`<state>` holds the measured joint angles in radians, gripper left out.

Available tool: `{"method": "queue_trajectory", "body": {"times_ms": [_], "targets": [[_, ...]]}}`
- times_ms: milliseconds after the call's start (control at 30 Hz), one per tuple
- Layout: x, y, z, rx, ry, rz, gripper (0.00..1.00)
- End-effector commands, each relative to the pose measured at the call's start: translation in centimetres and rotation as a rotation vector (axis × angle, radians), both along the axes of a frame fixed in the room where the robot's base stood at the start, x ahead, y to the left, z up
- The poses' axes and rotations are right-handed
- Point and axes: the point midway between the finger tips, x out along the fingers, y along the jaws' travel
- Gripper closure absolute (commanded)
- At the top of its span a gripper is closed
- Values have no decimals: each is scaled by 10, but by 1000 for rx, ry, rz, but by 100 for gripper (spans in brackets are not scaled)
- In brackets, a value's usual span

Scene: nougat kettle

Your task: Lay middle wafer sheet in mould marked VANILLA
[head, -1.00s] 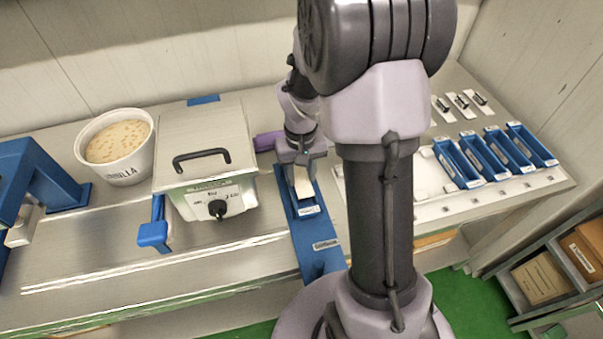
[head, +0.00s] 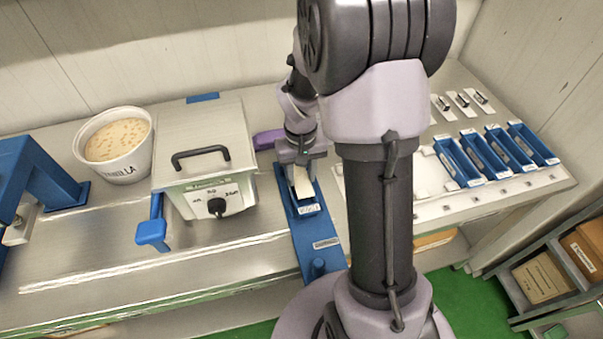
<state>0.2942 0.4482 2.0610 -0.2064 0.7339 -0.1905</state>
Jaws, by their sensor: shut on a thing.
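My gripper (head: 301,164) is low over a long blue holder (head: 312,240) in the middle of the bench, shut on a narrow pale strip (head: 303,186), which looks like a wafer sheet. The strip's lower end is at the holder; I cannot tell whether it rests there. The holder has white labels too small to read. Several blue moulds (head: 459,162) stand side by side on a white panel at right; their labels are unreadable, so I cannot tell which says VANILLA. A white tub (head: 125,165) at left, of pale mix, has lettering ending in "NILLA".
A lidded metal kettle (head: 205,145) with a black handle and dial stands left of my gripper. A blue frame (head: 50,180) is at far left. Three white pieces with dark parts (head: 461,104) lie behind the moulds. Boxes (head: 541,279) sit on a shelf at lower right.

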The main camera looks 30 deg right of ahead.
Motion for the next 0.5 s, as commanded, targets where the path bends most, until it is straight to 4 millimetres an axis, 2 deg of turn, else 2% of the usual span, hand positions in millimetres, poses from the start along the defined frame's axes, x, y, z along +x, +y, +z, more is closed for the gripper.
{"method": "queue_trajectory", "body": {"times_ms": [500], "targets": [[0,0,-6,0,0,0,99]]}}
